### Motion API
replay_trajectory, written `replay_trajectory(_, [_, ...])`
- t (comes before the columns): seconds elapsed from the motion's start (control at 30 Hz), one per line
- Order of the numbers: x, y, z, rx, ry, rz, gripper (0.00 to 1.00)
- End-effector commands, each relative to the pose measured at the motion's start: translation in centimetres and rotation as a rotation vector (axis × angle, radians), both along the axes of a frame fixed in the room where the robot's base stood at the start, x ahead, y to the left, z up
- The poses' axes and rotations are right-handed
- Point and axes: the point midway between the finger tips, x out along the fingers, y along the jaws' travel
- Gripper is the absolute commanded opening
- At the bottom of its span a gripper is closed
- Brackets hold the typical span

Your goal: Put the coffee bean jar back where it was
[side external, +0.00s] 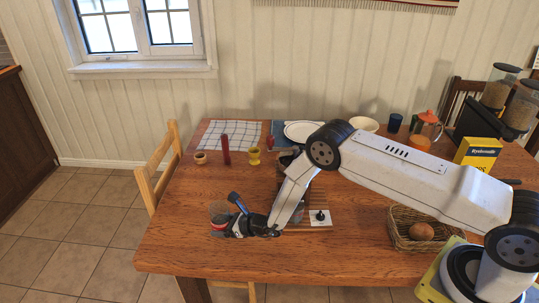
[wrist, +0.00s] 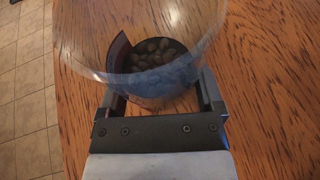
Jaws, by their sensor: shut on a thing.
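The coffee bean jar (wrist: 150,60) is clear, with brown beans at its bottom and a dark red label on one side in the wrist view. In the side view the jar (side external: 219,211) is small and see-through, with a reddish band low on it, near the table's front left part. My gripper (side external: 226,228) is shut on the jar, with one finger on each side of it in the wrist view (wrist: 160,105). The jar appears upright. I cannot tell whether its base touches the table.
A basket (side external: 405,239) stands right. The front left tabletop is bare.

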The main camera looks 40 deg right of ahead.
Motion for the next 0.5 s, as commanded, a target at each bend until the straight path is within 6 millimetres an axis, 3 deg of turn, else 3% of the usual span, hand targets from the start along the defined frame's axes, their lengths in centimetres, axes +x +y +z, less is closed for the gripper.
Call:
replay_trajectory(0.37, [0.07,0.01,-0.22,0.002,-0.003,0.000,0.03])
replay_trajectory(0.4, [0.01,-0.01,-0.28,0.000,0.000,0.000,0.98])
replay_trajectory(0.5, [-0.01,0.00,-0.28,0.000,0.000,0.000,1.00])
